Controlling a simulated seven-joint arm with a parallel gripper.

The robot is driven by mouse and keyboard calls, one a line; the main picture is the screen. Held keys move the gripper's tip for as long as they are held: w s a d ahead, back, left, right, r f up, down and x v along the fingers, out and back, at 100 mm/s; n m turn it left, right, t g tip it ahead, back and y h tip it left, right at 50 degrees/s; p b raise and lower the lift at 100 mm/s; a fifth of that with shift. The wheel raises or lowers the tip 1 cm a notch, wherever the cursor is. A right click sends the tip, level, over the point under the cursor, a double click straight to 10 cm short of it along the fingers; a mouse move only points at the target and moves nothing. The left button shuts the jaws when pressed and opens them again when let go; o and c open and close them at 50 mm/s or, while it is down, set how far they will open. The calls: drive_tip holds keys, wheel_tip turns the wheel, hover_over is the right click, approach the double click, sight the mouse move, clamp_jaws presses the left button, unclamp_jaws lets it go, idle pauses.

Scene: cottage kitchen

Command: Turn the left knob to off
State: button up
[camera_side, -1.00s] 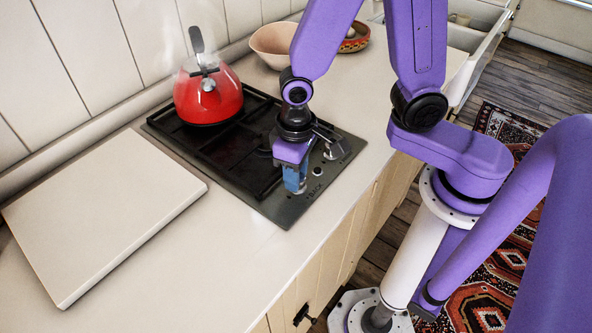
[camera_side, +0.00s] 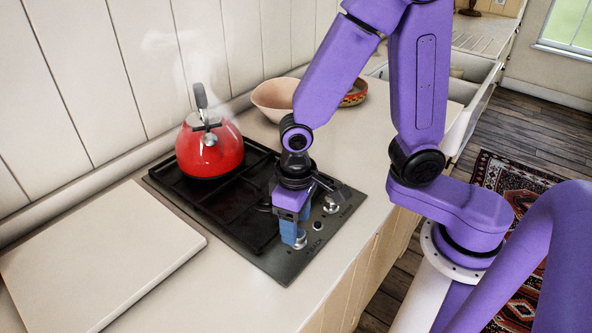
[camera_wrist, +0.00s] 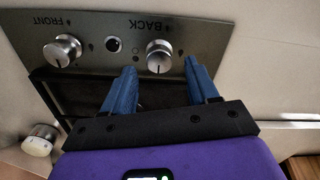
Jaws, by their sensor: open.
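The left knob, a round silver one by the BACK label, shows in the side view (camera_side: 300,241) at the hob's near corner, partly behind my fingers, and in the wrist view (camera_wrist: 159,57). My gripper (camera_side: 293,232) is directly over it, pointing down. In the wrist view my gripper (camera_wrist: 160,72) is open, with one blue finger to each side of the knob. Gaps show between the fingers and the knob in that view; the fingertips' height against the knob is hard to tell. The knob's exact setting is unclear.
The other knob (camera_wrist: 62,50), marked FRONT, is beside it, with a small black button (camera_wrist: 113,44) between them. A red kettle (camera_side: 210,152) stands steaming on the hob's back burner. A white board (camera_side: 95,255) lies left; a pinkish bowl (camera_side: 270,98) stands behind.

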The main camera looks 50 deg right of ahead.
sight(299, 231)
wheel_tip(299, 231, up, 16)
drive_tip(key=shift+f, duration=0.25)
idle(0.5)
drive_tip(key=s+d+f+n, duration=0.6)
drive_tip(key=s+d+n, duration=0.3)
drive_tip(key=s, duration=0.3)
drive_tip(key=shift+d+f+n, duration=0.25)
drive_tip(key=shift+d+n, duration=0.05)
drive_tip(key=shift+d, duration=0.05)
idle(0.8)
